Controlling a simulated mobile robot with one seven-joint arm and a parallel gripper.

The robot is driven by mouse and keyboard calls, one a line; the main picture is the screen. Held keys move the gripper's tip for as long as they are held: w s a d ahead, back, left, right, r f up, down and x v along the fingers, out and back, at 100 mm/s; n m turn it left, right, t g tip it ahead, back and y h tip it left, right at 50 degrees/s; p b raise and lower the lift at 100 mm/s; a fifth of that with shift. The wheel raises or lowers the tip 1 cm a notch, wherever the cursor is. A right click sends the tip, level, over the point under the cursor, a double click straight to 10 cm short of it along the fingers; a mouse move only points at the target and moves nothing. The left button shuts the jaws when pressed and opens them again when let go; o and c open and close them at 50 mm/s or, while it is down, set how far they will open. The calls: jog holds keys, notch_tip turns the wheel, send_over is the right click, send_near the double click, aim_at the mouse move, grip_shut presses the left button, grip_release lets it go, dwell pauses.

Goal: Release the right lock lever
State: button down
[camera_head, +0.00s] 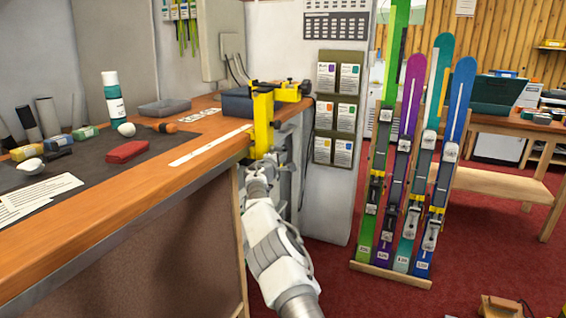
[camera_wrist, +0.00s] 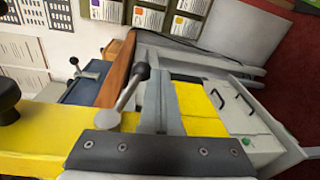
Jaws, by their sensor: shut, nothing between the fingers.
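My gripper (camera_wrist: 163,88) shows in the wrist view with its grey fingers closed together and empty. A metal lock lever with a dark ball knob (camera_wrist: 141,71) stands tilted just left of the fingers; whether they touch it I cannot tell. A second, smaller lever with a dark knob (camera_wrist: 75,62) is farther left, by a blue-grey block. I cannot tell for certain which lever is the right one. In the head view the yellow vise (camera_head: 262,118) stands at the bench's far right end, with my wrist just below it; the levers are too small to make out there.
The wooden bench (camera_head: 190,150) carries a green bottle (camera_head: 114,98), a red block (camera_head: 127,152) and a grey tray (camera_head: 165,107). Several skis stand in a rack (camera_head: 390,275) to the right. A white cabinet with handles (camera_wrist: 235,105) is beside the fingers.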

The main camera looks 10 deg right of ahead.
jog(key=shift+w+d+r, duration=0.1)
dwell(0.6)
jog(key=shift+b, duration=0.3)
jog(key=s+a+f, duration=0.3)
jog(key=s+a, duration=0.2)
jog(key=s, duration=0.5)
jog(key=shift+s+a+f, duration=0.2)
jog(key=shift+a+f, duration=0.15)
jog(key=shift+f, duration=0.05)
dwell(0.5)
